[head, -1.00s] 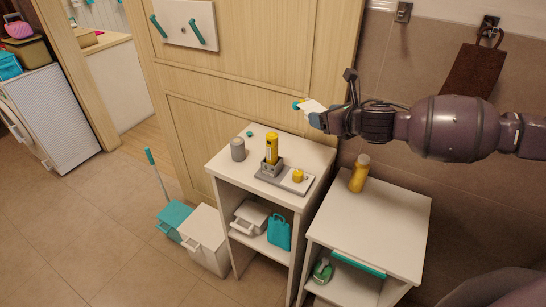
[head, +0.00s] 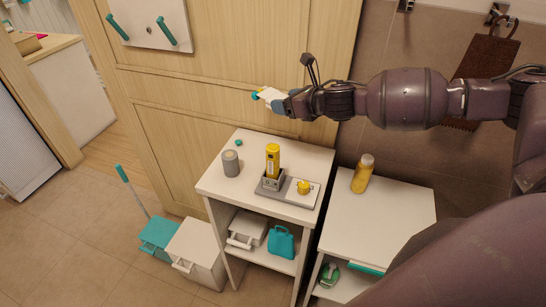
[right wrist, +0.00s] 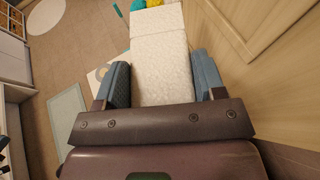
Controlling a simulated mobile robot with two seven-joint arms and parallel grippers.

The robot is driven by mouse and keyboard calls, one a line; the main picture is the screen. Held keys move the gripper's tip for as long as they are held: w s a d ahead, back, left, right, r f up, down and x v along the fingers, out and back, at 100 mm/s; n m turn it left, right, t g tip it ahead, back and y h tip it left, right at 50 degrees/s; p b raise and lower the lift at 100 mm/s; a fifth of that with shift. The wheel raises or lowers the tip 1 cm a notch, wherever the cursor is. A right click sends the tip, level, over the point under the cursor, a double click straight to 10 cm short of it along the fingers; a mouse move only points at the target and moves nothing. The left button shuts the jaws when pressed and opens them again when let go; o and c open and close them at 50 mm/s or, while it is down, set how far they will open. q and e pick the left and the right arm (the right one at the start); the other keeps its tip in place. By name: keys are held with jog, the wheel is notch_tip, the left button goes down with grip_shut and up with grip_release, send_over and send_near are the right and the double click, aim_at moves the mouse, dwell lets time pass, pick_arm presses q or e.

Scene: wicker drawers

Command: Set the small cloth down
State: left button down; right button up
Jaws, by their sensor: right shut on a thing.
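My right gripper (head: 276,101) is in the air in front of the wooden door, above the back of the left white cabinet (head: 308,160). It is shut on a white, textured piece that looks like the small cloth (head: 267,95). In the right wrist view the small cloth (right wrist: 160,65) lies between the two blue-grey fingers and reaches past them. Teal and yellow show at its far end. The cloth is clear of the cabinet top. My left gripper is not in view.
The left cabinet top holds a grey cup (head: 230,163), a yellow bottle (head: 272,160) in a grey holder, and a small yellow pot (head: 304,187). A capped yellow bottle (head: 362,174) stands on the right cabinet (head: 385,215), whose top is otherwise largely bare.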

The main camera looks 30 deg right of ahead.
aim_at(285, 160)
notch_tip(285, 160, down, 19)
jog(key=shift+r+b, duration=0.1)
jog(key=shift+b, duration=0.75)
jog(key=o, duration=0.9)
jog(key=shift+o, duration=0.2)
jog(key=shift+r, duration=0.15)
